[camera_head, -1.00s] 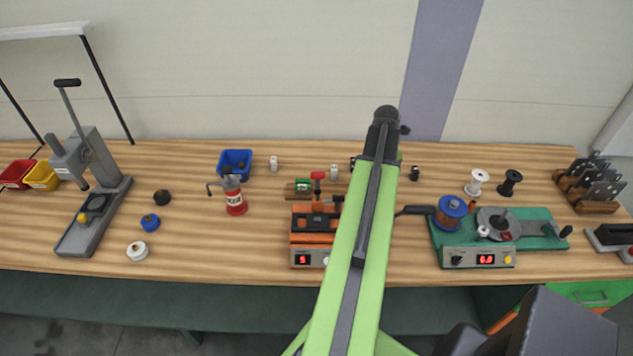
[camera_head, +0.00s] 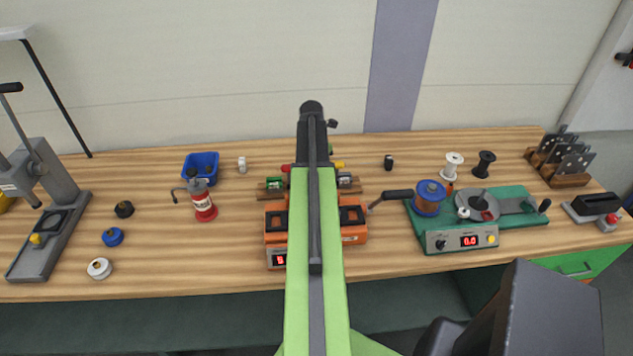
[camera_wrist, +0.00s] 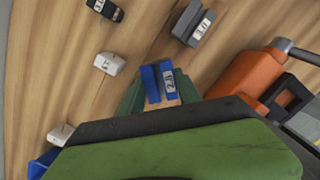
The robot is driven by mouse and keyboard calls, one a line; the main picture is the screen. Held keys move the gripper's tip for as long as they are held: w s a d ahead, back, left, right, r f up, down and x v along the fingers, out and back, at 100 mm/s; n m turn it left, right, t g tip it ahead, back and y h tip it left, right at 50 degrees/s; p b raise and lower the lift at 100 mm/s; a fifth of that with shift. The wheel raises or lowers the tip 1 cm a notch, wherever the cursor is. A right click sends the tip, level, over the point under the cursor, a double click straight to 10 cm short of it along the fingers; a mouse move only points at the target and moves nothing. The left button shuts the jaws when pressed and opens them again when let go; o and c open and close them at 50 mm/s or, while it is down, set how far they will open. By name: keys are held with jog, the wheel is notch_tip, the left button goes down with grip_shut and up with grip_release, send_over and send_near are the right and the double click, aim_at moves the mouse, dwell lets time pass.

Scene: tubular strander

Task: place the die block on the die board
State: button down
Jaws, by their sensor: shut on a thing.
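A blue die block (camera_wrist: 168,83) with a white number label is between the dark green fingers of my gripper (camera_wrist: 161,87) in the wrist view. The fingers are shut on it. In the head view my arm hides the gripper and the held block. The die board appears to be the low brown strip (camera_head: 264,194) behind the orange machine, with its middle hidden by my arm. A green block (camera_head: 274,184) is at its left part and a grey block (camera_wrist: 196,25) marked 1.0 at its right part. I cannot tell whether the held block touches the board.
The orange machine (camera_head: 353,232) stands just in front of the board. A white block (camera_wrist: 110,63), another white block (camera_head: 241,164) and a black block (camera_head: 388,161) stand farther back. A green winder (camera_head: 455,215) is right.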

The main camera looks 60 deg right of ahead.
notch_tip(320, 180, down, 4)
jog(key=b, duration=0.4)
jog(key=shift+f, duration=0.2)
jog(key=shift+r, duration=0.25)
jog(key=shift+f, duration=0.2)
jog(key=c, duration=0.8)
grip_release()
jog(key=shift+c, duration=0.2)
jog(key=shift+s+r, duration=0.1)
notch_tip(320, 180, up, 12)
jog(key=a+p, duration=0.1)
jog(key=p, duration=1.1)
jog(key=shift+a, duration=0.2)
jog(key=shift+w+a, duration=0.1)
jog(key=shift+w, duration=0.1)
